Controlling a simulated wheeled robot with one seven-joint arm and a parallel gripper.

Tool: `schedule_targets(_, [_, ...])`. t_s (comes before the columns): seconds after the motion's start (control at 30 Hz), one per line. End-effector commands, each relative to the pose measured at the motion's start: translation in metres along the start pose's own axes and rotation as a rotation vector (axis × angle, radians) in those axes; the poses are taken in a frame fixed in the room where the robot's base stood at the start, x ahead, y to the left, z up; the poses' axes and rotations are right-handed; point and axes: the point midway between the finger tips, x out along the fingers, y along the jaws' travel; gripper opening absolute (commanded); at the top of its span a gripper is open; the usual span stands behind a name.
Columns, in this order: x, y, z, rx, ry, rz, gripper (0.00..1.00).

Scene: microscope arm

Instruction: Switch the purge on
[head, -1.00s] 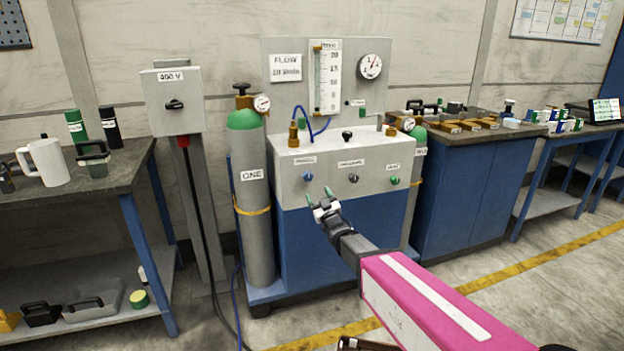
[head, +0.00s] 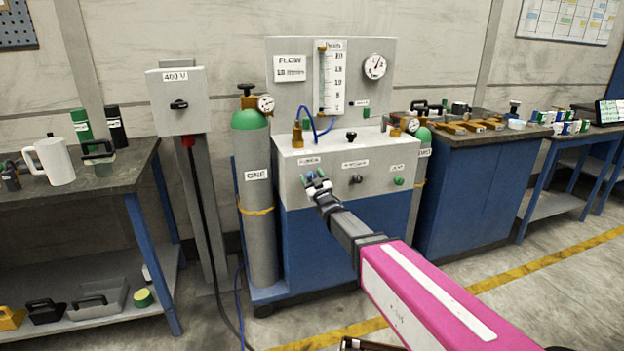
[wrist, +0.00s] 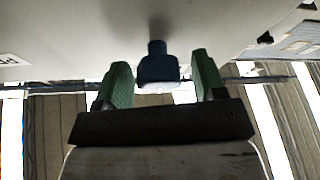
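The grey panel box (head: 335,187) stands on a blue cabinet and has a row of labelled knobs on its front. The label over the left knob is too blurred to read for certain. In the wrist view a blue knob (wrist: 158,66) sticks out from the panel, between the two green fingertips. My gripper (head: 314,178) is at the left knob in the head view and mostly covers it. In the wrist view my gripper (wrist: 160,82) is open, with a gap on each side of the knob. A dark middle knob (head: 356,179) and a green right knob (head: 398,181) are to the right.
A grey cylinder with a green top (head: 256,200) stands close left of the panel box. A black knob (head: 351,135) and brass fittings (head: 297,135) with a blue hose rise from the box top. The floor in front is clear.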

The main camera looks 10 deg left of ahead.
Motion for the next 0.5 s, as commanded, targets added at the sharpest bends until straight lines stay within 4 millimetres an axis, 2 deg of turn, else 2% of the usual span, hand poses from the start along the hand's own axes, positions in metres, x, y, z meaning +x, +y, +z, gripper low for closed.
schedule_targets(0.03, [-0.0001,0.0,0.0,0.0,0.0,0.0,0.47])
schedule_targets(0.1, [-0.0002,0.0001,0.0,0.0,0.0,0.0,0.24])
schedule_targets(0.13, [-0.0002,0.0001,0.0,0.0,0.0,0.0,0.17])
schedule_targets(0.5, [-0.0003,-0.0002,0.0002,0.037,0.0,0.015,0.17])
